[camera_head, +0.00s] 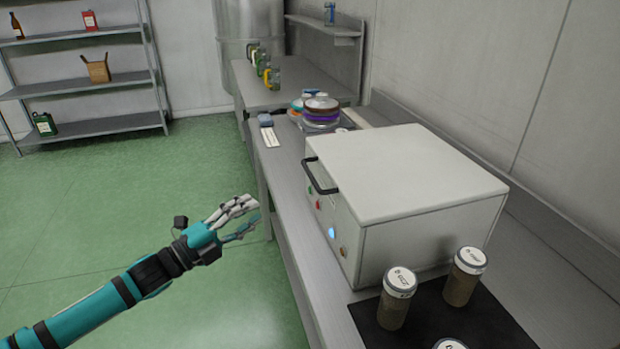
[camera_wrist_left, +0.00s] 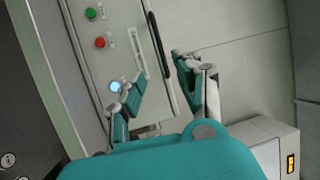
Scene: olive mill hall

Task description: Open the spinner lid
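The spinner is a white box on the bench, and its flat lid (camera_head: 400,170) is down. A black bar handle (camera_head: 320,178) sits at the lid's front edge, above a panel with green, red and lit blue buttons. My left gripper (camera_head: 256,210) is over the floor in front of the spinner, to the left of the handle and apart from it. In the left wrist view its fingers (camera_wrist_left: 157,72) are spread and empty. The handle (camera_wrist_left: 160,48) shows beyond and between them, beside the button panel (camera_wrist_left: 105,60). My right gripper is not in view.
Capped sample jars (camera_head: 394,300) stand on a black mat (camera_head: 440,318) at the near end of the bench. Stacked round dishes (camera_head: 320,110) and a white strip (camera_head: 270,137) lie beyond the spinner. A grey shelf rack (camera_head: 90,85) stands far left. The green floor between is clear.

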